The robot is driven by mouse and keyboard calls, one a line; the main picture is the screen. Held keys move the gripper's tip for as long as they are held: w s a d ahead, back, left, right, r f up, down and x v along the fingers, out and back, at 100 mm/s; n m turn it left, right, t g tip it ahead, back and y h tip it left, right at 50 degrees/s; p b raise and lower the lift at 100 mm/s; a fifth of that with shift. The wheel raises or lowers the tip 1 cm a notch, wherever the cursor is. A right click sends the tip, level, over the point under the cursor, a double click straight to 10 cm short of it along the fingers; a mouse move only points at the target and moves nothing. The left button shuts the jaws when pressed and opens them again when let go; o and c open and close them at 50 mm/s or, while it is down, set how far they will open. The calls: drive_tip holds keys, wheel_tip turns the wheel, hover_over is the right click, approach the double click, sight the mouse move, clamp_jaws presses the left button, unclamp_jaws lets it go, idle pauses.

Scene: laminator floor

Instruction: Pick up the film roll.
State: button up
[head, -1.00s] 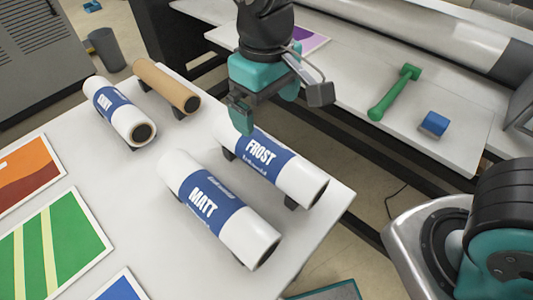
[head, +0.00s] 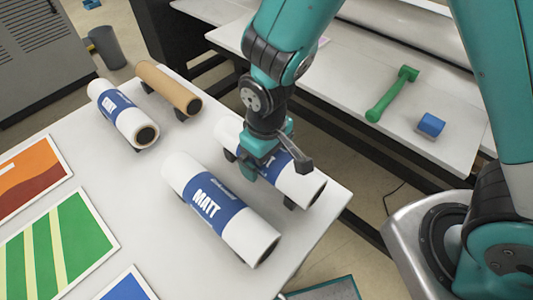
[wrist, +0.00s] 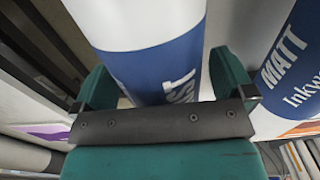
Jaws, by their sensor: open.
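The FROST film roll (head: 304,188), white with a blue label, lies on the white table on small dark supports. My gripper (head: 258,166) is down over its middle in the head view and hides most of the label. In the wrist view the gripper (wrist: 165,82) is open, with one green finger on each side of the FROST roll (wrist: 160,65). I cannot tell whether the fingers touch it. The MATT film roll (head: 220,208) lies beside it, nearer the camera; it also shows at the right of the wrist view (wrist: 290,62).
Another white and blue roll (head: 122,115) and a bare brown tube (head: 167,86) lie at the table's far end. Colour prints (head: 60,240) lie at left. A bench behind holds a green handled tool (head: 392,95) and a blue block (head: 431,125).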

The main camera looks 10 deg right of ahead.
drive_tip(key=c, duration=1.2)
